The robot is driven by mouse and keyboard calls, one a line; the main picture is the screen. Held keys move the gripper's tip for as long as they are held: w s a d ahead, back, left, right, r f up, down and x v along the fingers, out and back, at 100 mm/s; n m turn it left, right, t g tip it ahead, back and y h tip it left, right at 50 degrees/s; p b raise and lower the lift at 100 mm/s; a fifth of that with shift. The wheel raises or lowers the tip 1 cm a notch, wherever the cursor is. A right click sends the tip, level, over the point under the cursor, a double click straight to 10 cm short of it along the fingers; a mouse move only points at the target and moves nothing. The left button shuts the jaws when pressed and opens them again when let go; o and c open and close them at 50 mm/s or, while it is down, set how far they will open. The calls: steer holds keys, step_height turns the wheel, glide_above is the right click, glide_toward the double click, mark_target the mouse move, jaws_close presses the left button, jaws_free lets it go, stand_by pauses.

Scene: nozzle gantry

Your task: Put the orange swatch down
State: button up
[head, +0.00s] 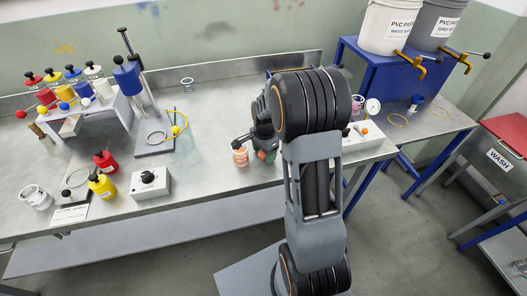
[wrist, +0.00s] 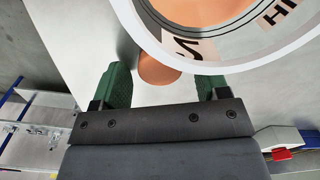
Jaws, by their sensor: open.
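My gripper (wrist: 162,82) shows in the wrist view with its two green fingers apart. A small rounded orange piece (wrist: 158,68) shows between and just beyond the fingers; I take it for the orange swatch, but cannot tell if it touches a finger. A large round container with a pale rim (wrist: 225,62), a printed label and orange inside fills the upper right, close to the fingers. In the head view my gripper is mostly hidden behind my arm, low over the bench, right of a small orange jar (head: 240,156). I cannot pick out the swatch there.
The grey bench (head: 215,125) has free room left of the orange jar. A white gauge box (head: 365,140) stands right of my arm.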

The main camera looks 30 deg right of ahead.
step_height(320, 180, up, 12)
steer(key=s+a+r+n+t, duration=0.1)
steer(key=s+a+n, duration=0.4)
steer(key=s+n, duration=0.3)
steer(key=s+a+r+n+t, duration=0.2)
steer(key=s+a+n, duration=0.3)
steer(key=s+n, duration=0.3)
steer(key=shift+t, duration=0.3)
steer(key=shift+s, duration=0.1)
stand_by(0.5)
